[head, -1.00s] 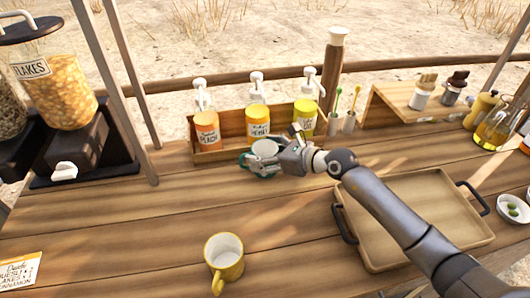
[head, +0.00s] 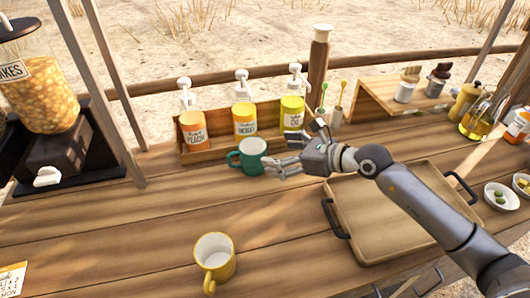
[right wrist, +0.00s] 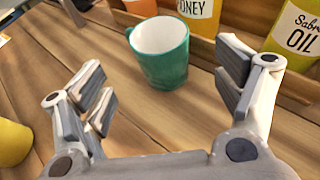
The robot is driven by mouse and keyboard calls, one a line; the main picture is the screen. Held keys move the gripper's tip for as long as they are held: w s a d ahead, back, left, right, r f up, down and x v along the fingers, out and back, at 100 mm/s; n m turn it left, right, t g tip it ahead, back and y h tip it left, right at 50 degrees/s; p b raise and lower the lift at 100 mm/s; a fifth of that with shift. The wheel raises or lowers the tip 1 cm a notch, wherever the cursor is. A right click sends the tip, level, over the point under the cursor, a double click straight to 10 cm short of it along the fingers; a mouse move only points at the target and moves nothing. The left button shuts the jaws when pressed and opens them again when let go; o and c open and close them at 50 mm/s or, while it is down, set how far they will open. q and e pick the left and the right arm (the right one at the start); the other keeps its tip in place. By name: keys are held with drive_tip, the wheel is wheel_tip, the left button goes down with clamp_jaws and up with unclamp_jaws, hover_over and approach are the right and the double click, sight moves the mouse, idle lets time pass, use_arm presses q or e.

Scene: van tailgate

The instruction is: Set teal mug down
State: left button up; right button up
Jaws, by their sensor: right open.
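The teal mug (head: 250,157) stands upright on the wooden counter, just in front of the rack of pump bottles, with its handle to the left. In the right wrist view the mug (right wrist: 163,55) stands beyond the fingertips, its white inside showing. My right gripper (head: 294,150) is just to the right of the mug, apart from it. In the right wrist view the gripper (right wrist: 167,85) is open, with nothing between its fingers. My left gripper is not in view.
A yellow mug (head: 214,260) stands at the counter's front. A wooden tray (head: 345,222) with dark handles lies to the right, under my right arm. Pump bottles (head: 245,120) stand in the rack behind. A flakes dispenser (head: 45,95) is at left. The left-middle counter is clear.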

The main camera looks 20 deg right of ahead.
drive_tip(key=shift+v, duration=1.4)
